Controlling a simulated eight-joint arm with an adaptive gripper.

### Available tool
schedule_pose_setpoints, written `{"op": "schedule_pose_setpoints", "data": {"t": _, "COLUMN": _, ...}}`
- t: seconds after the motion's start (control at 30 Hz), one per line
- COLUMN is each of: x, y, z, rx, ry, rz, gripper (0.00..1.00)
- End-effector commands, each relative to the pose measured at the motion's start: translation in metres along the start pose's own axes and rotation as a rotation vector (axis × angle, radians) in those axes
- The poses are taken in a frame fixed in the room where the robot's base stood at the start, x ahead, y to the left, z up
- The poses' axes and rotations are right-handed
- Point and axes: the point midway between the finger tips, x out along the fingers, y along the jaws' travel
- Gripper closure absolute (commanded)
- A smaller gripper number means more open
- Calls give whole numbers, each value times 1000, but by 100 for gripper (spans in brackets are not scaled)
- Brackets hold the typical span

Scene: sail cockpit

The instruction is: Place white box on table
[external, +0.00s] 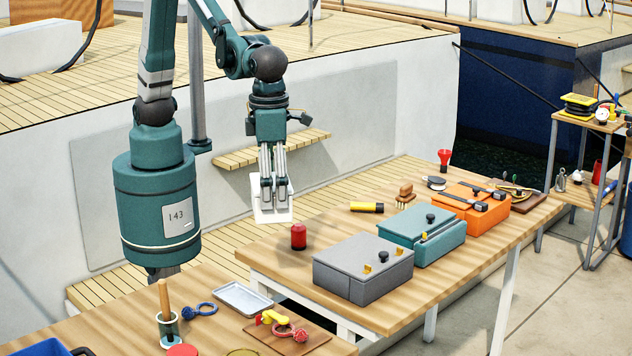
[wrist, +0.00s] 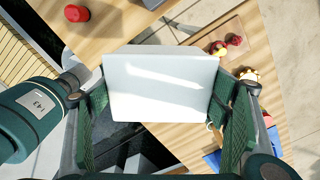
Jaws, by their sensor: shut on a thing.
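The white box (external: 271,214) is held between the fingers of my gripper (external: 272,190), which is shut on it. In the external view the box hangs in the air near the left end of the wooden table (external: 258,255), above and left of a red can. In the wrist view the white box (wrist: 162,85) fills the middle, with the green finger pads of my gripper (wrist: 162,108) on its left and right sides. The box hides part of the surfaces beneath it.
The red can (external: 298,236) stands at the table's left end. A grey case (external: 362,272), a teal case (external: 425,238) and an orange case (external: 472,205) line the table. A yellow flashlight (external: 366,207) and a brush (external: 404,193) lie behind. A nearer table holds a metal tray (external: 242,299).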

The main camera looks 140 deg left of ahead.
Motion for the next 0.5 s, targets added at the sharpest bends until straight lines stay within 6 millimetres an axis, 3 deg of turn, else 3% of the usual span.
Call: {"op": "schedule_pose_setpoints", "data": {"t": 0.5, "x": 0, "y": -70, "z": -114, "rx": 285, "ry": 0, "rz": 0, "gripper": 41}}
